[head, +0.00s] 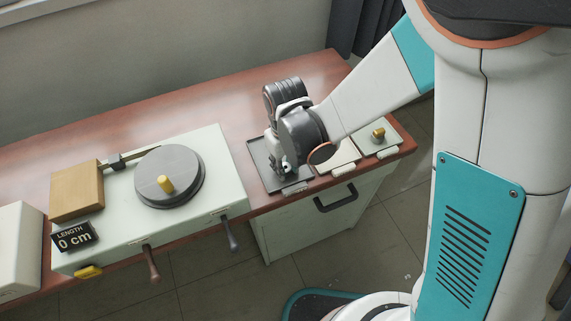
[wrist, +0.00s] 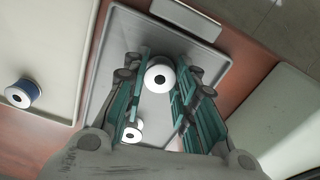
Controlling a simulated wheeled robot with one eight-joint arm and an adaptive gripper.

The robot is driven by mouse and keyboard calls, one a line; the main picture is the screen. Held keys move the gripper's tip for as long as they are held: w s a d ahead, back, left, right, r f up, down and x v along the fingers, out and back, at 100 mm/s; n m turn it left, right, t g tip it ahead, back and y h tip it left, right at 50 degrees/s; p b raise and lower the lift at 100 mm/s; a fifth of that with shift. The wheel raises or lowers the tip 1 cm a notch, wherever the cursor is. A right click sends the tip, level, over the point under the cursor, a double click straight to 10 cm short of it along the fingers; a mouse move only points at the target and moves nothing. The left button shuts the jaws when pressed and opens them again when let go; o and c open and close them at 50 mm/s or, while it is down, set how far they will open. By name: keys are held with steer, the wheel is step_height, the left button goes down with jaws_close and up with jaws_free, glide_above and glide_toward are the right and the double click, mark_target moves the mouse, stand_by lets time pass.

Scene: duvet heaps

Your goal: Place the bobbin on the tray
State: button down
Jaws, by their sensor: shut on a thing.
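A white-ended bobbin (wrist: 160,76) with a dark centre hole is between the two fingertips of my gripper (wrist: 161,88) in the wrist view. My gripper is shut on it, over a dark grey tray (wrist: 104,63). I cannot tell whether the bobbin touches the tray. In the head view my gripper (head: 284,165) points down over the same tray (head: 260,150), and the held bobbin is hidden or too small to tell. Another white round piece (wrist: 131,134) shows near the left finger, lower in the wrist view.
A blue bobbin (wrist: 22,93) lies on the pale neighbouring tray (wrist: 60,60). A gold bobbin (head: 378,134) is on the far right tray (head: 391,146). A pale measuring machine (head: 222,160) with a grey disc (head: 170,172) stands left of the dark tray.

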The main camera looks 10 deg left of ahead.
steer(key=c, duration=1.3)
jaws_free()
steer(key=shift+f, duration=0.1)
step_height(320, 180, up, 12)
steer(key=p, duration=0.5)
steer(key=shift+r, duration=0.2)
